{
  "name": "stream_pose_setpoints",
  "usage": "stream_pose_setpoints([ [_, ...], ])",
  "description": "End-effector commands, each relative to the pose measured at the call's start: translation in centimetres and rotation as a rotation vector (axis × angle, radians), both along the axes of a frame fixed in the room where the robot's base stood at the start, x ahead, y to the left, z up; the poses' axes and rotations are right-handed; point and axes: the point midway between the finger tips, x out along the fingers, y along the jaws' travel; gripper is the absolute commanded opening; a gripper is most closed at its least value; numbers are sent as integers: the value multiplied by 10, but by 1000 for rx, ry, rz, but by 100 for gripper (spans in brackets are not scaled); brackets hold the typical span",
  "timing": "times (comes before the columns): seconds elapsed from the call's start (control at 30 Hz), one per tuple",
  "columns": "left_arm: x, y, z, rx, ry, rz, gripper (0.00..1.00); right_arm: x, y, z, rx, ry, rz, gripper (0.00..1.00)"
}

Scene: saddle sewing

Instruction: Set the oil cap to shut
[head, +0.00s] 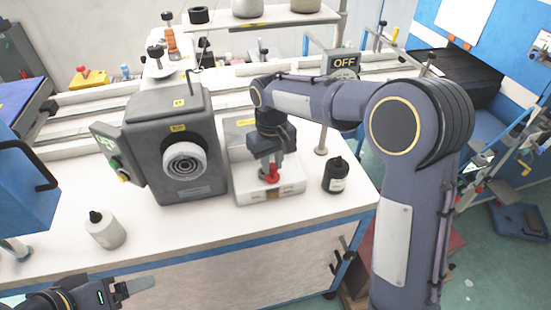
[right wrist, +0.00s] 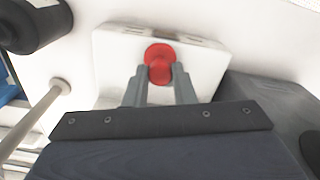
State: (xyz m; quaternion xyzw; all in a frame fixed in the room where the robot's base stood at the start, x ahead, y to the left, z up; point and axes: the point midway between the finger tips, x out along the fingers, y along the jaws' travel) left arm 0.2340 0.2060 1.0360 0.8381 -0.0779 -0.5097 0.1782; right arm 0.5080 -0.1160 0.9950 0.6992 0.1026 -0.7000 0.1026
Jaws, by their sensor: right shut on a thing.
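The red oil cap (head: 270,173) sits on top of the white base block (head: 285,192) of the sewing machine, right of the dark motor housing. My right gripper (head: 270,168) reaches down over it from above. In the right wrist view the cap (right wrist: 160,56) lies between the two grey fingertips (right wrist: 159,76), which are closed on it. The block's light top (right wrist: 205,62) surrounds the cap there. My left gripper (head: 120,290) is at the lower left, in front of the table and away from the cap; its jaw opening is unclear.
A dark machine head (head: 172,140) with a round dial stands left of the block. A black bottle (head: 336,174) stands close on the right, and a white bottle (head: 104,230) at the front left. An OFF sign (head: 344,63) stands behind my right arm.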

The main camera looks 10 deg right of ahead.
Motion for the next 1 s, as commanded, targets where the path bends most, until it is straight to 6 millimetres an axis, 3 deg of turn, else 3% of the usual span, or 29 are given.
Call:
stream_pose_setpoints([
  [1.0, 0, 0, 33, 0, 0, 0, 84, 23, 15, 3, 2, -6, -903, 0],
])
